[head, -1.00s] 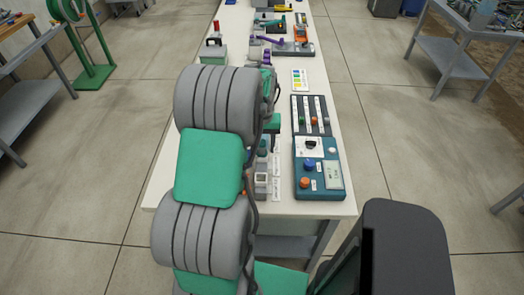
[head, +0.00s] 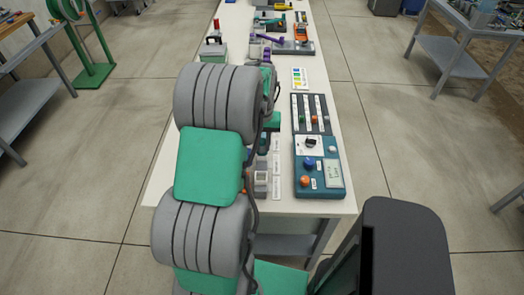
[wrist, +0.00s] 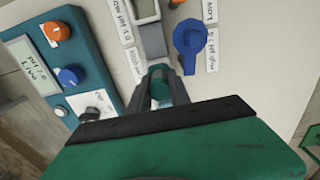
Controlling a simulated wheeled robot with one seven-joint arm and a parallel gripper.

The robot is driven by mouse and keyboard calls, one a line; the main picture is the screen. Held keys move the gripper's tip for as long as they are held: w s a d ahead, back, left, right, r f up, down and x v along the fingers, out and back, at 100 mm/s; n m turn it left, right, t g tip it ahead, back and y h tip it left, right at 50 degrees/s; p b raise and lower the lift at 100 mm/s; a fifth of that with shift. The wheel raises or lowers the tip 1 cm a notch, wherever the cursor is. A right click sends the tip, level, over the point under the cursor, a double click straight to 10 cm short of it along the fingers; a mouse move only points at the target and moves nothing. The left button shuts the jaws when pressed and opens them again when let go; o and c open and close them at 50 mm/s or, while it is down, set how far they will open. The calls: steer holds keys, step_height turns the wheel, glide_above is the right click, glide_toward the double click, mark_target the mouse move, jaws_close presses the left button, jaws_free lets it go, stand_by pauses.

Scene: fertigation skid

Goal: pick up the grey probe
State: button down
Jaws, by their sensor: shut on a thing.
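My gripper (wrist: 161,88) is low over the bench in the wrist view, its two grey fingers shut on a small dark teal piece (wrist: 159,72). Something pale shows below that piece, between the fingers. I cannot tell whether this is the grey probe's end, as most of it is hidden by the fingers and gripper body. A grey block (wrist: 152,40) with a small display (wrist: 146,9) lies just beyond the fingertips. In the head view my arm hides the fingertips and what they hold.
A teal controller box (head: 319,177) with orange and blue knobs stands to the right in the head view. More devices (head: 293,46) stand farther along the white bench.

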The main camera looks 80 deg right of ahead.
step_height(320, 180, up, 11)
steer(key=shift+r, duration=0.2)
stand_by(0.3)
